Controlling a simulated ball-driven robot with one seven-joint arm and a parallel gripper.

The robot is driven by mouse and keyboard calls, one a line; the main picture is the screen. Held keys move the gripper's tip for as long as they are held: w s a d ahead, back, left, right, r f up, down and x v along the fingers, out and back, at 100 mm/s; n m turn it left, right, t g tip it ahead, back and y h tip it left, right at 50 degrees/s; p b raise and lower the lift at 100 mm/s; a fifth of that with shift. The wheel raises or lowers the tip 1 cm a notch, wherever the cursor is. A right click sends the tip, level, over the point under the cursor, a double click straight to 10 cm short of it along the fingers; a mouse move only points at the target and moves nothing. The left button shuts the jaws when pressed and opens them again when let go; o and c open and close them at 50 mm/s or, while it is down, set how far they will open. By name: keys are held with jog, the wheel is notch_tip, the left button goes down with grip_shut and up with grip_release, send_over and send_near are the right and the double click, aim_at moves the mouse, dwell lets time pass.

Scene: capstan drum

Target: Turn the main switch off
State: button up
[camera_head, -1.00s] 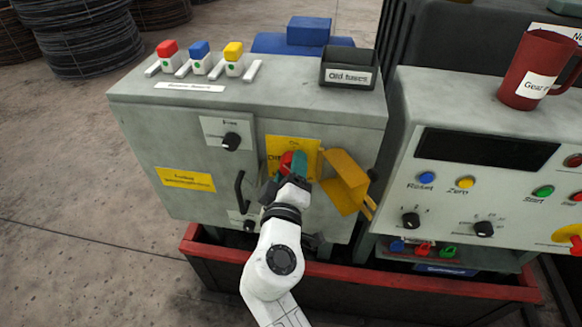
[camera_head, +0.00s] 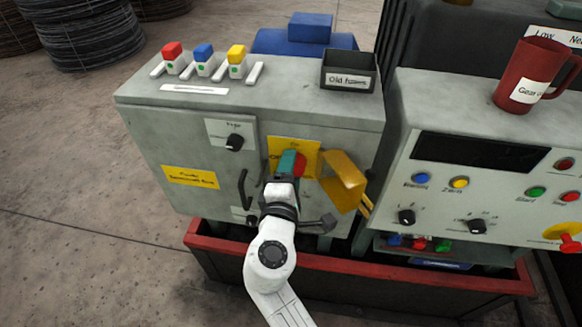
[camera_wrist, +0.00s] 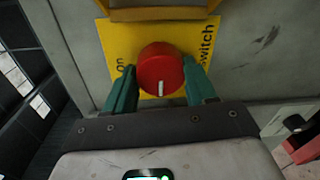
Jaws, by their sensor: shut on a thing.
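The main switch is a round red knob (camera_head: 301,163) on a yellow plate (camera_head: 307,147) on the grey cabinet's front. In the wrist view, the knob (camera_wrist: 160,71) has a white line pointing to the bottom of the picture, the plate's left side in the head view. "On" is at the plate's top; the label at its left is blurred and partly covered. My gripper (camera_head: 292,165) is shut on the knob, with one green finger on each side in the wrist view (camera_wrist: 161,82). The yellow cover (camera_head: 343,182) stands swung open to the right.
A black handle (camera_head: 243,190) and a small black knob (camera_head: 235,142) are left of the plate. A red-edged trough (camera_head: 420,281) runs below. On top stand an "Old fuses" box (camera_head: 348,83) and three coloured buttons. A red mug (camera_head: 526,78) stands on the console at right.

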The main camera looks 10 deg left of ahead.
jog(key=shift+a+f, duration=0.1)
dwell(0.5)
jog(key=o, duration=1)
jog(key=shift+o, duration=0.2)
jog(key=shift+s, duration=0.15)
jog(key=s, duration=1)
jog(key=shift+s+a+r+b, duration=0.15)
jog(key=shift+s+r+b, duration=0.1)
jog(key=shift+r+b, duration=0.15)
jog(key=shift+s, duration=0.1)
